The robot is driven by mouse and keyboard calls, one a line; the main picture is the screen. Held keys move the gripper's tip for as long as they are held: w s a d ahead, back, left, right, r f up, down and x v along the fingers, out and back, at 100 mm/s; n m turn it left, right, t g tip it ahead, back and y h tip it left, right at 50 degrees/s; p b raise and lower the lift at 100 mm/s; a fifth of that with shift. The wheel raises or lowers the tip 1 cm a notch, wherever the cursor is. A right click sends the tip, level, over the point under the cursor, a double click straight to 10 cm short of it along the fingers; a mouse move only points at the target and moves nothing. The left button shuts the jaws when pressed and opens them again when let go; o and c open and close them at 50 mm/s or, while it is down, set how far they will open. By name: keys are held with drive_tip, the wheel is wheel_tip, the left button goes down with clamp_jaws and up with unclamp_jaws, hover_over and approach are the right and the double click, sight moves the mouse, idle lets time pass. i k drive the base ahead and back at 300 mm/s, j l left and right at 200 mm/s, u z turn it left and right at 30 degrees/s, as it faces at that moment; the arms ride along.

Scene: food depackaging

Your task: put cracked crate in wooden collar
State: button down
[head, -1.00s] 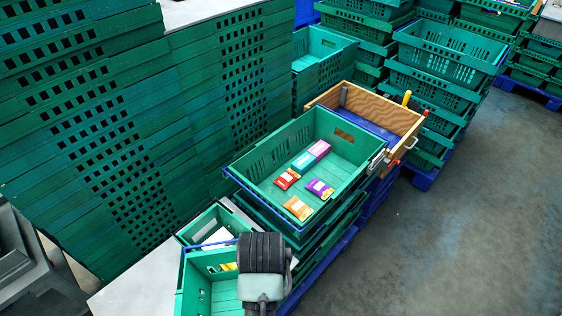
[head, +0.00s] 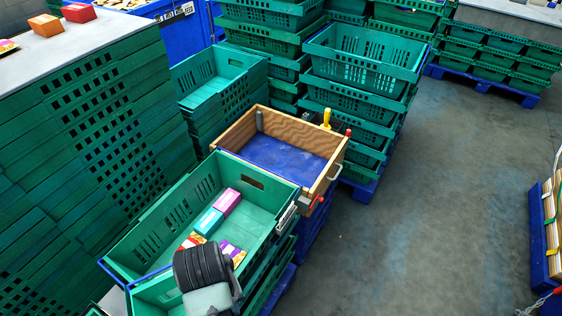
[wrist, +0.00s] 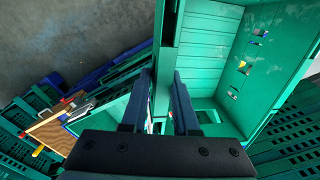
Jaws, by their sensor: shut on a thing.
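My gripper (wrist: 160,110) is shut on the upper wall of a green crate (wrist: 205,45), with one finger on each side of the wall. No crack shows on it. In the head view my arm hides the gripper, and a green crate edge (head: 150,297) shows beside it at the bottom. The wooden collar (head: 325,172) stands further off in the middle of the head view, an open wooden frame around a blue base (head: 275,158). Its inside is empty. It also shows at the left of the wrist view (wrist: 48,132), apart from my gripper.
A green crate (head: 125,240) with several coloured packets stands on a stack right beside the collar. More green stacks stand left (head: 85,140) and behind (head: 365,65). Handled tools (head: 326,117) stick up at the collar's far right corner.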

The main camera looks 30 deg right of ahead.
sight(279, 167)
drive_tip(key=i+l, duration=0.15)
drive_tip(key=l, duration=0.25)
drive_tip(key=i+l+u, duration=0.1)
drive_tip(key=l, duration=0.3)
drive_tip(key=i+l+u, duration=0.1)
drive_tip(key=i+l, duration=0.15)
drive_tip(key=l, duration=0.2)
drive_tip(key=i+l, duration=0.15)
drive_tip(key=l, duration=0.3)
drive_tip(key=i+l+u, duration=0.1)
drive_tip(key=l, duration=0.3)
drive_tip(key=i+l, duration=0.15)
drive_tip(key=l, duration=0.3)
drive_tip(key=i+l+u, duration=0.1)
drive_tip(key=l, duration=0.35)
drive_tip(key=i+l+u, duration=0.1)
drive_tip(key=l, duration=0.35)
drive_tip(key=i+l, duration=0.2)
drive_tip(key=l, duration=0.15)
drive_tip(key=i+l+u, duration=0.15)
drive_tip(key=i+l, duration=0.25)
drive_tip(key=l, duration=0.25)
drive_tip(key=i+u, duration=0.05)
